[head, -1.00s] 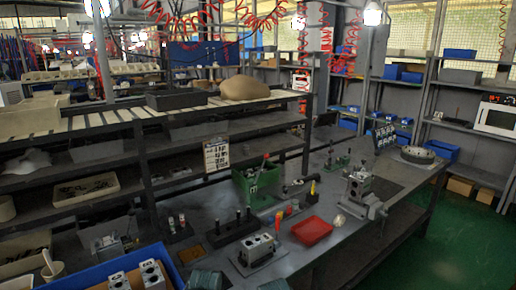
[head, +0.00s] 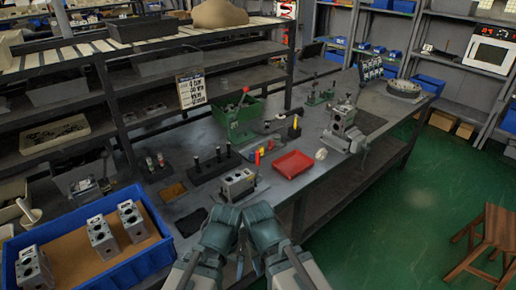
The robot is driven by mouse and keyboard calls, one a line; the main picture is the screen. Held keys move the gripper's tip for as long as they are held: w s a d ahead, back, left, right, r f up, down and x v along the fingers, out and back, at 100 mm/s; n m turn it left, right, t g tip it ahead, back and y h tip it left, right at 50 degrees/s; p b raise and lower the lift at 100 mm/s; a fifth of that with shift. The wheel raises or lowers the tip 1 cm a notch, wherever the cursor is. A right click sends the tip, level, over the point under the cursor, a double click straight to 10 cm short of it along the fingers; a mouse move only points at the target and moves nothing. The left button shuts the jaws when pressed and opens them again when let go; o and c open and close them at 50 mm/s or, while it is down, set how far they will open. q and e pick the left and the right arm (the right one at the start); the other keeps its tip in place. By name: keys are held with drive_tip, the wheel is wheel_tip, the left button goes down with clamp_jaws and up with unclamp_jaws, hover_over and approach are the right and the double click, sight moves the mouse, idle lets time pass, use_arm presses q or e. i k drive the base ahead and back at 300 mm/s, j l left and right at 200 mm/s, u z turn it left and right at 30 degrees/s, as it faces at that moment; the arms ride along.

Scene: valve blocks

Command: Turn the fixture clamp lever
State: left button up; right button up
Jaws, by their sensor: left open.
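A grey valve block (head: 237,185) sits on a flat fixture plate near the bench's front edge. An upright lever with a red-orange handle (head: 257,157) stands beside its back right side; I take it for the clamp lever. My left gripper (head: 221,222) is at the bottom middle, in front of the block and apart from the lever. It is open, with nothing seen in it. My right gripper (head: 261,220) is close beside it on the right; its fingers are too unclear to read.
A red tray (head: 293,164) lies right of the lever. A black stand with pegs (head: 213,165) is behind the block on the left. A blue crate (head: 158,258) with several valve blocks is at front left. A wooden stool (head: 487,238) stands on the green floor.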

sight(257, 153)
drive_tip(key=i+l+u, duration=0.15)
drive_tip(key=i+l, duration=0.6)
